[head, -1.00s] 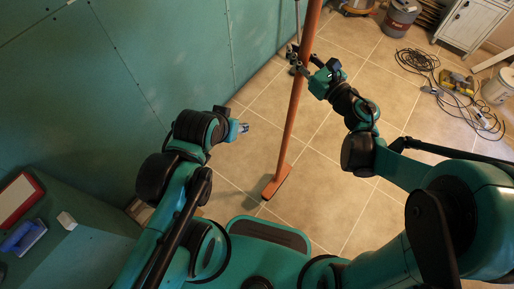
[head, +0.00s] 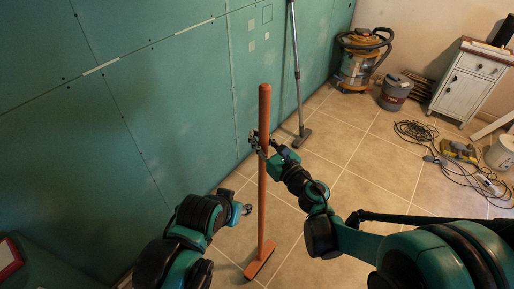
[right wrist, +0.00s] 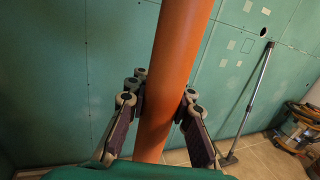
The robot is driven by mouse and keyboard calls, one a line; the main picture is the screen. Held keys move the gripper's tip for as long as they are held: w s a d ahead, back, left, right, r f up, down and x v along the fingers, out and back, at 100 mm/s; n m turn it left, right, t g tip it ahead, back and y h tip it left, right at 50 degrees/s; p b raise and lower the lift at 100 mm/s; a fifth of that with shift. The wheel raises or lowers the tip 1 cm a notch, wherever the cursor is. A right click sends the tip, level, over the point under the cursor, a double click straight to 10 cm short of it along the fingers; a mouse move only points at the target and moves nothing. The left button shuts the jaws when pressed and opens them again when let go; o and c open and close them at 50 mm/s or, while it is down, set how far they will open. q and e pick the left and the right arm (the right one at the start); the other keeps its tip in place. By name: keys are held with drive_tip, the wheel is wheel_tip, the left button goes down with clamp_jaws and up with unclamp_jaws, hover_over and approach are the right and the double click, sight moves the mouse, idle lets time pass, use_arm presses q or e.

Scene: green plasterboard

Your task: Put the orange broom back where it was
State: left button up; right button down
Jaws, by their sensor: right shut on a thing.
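The orange broom (head: 262,195) stands upright, its handle top pointing up and its wide head low over the tiled floor. I cannot tell whether the head touches the floor. My right gripper (head: 262,143) is shut around the upper part of the handle. In the right wrist view the orange handle (right wrist: 178,65) runs between the two fingers (right wrist: 163,112). My left gripper (head: 245,209) is to the left of the handle, apart from it in the picture. Its fingers are mostly hidden, so its opening cannot be told.
The green plasterboard wall (head: 150,110) rises behind and to the left. A grey vacuum tube (head: 296,70) leans on it. A vacuum cleaner (head: 360,62), a grey bucket (head: 396,92), a white cabinet (head: 466,82) and a coiled cable (head: 415,131) lie to the right. Floor between is clear.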

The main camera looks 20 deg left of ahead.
drive_tip(key=shift+f+b, duration=0.95)
drive_tip(key=shift+f, duration=0.95)
drive_tip(key=shift+f, duration=0.15)
drive_tip(key=c, duration=1.3)
unclamp_jaws()
